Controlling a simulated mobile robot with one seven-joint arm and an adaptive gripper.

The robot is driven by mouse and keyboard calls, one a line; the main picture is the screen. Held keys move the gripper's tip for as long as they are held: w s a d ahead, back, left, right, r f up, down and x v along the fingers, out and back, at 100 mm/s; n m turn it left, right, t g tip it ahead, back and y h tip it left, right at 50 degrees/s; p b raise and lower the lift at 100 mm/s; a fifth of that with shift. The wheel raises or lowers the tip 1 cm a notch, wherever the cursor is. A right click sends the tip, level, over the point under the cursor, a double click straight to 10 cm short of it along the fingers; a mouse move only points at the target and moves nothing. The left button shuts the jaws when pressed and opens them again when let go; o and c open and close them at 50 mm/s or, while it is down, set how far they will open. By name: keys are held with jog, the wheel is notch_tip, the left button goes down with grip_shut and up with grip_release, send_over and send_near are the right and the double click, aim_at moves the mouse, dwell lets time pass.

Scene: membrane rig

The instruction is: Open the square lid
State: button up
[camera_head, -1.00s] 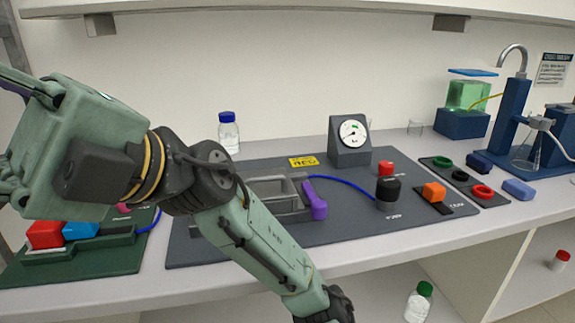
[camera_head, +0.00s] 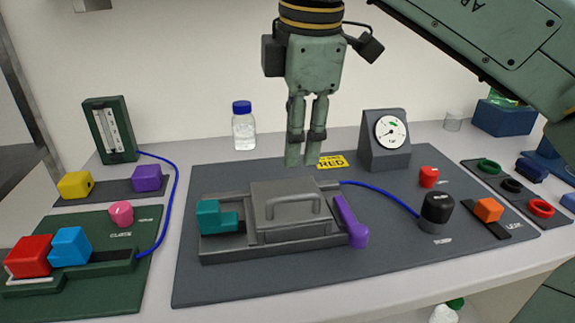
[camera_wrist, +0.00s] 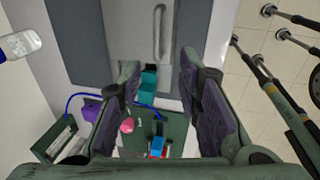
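The square lid (camera_head: 265,208) is grey with a raised bar handle (camera_head: 295,208) and lies flat, closed on the grey housing in the middle of the dark mat. The lid (camera_wrist: 128,35) and its handle (camera_wrist: 161,30) also show at the top of the wrist view. A teal block (camera_head: 218,217) sits at the housing's left end, and a purple lever (camera_head: 352,222) stands at its right end. My gripper (camera_head: 305,163) points down, above and apart from the lid. In the wrist view my gripper (camera_wrist: 162,72) has its fingers spread with nothing between them.
A pressure gauge (camera_head: 385,140) stands behind right, with a black knob (camera_head: 437,207) and a red button (camera_head: 428,176) nearby. A blue-capped bottle (camera_head: 243,128) stands behind left. A green mat (camera_head: 90,300) with red and blue blocks lies left. A blue tube (camera_head: 385,190) crosses the mat.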

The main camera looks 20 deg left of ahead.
aim_at(296, 196)
jog(key=f, duration=0.3)
jog(key=w+f, duration=0.1)
jog(key=f, duration=0.3)
jog(key=w+a+f+p, duration=0.1)
jog(key=f, duration=0.2)
jog(key=shift+w+f, duration=0.25)
jog(key=shift+c, duration=0.5)
grip_shut()
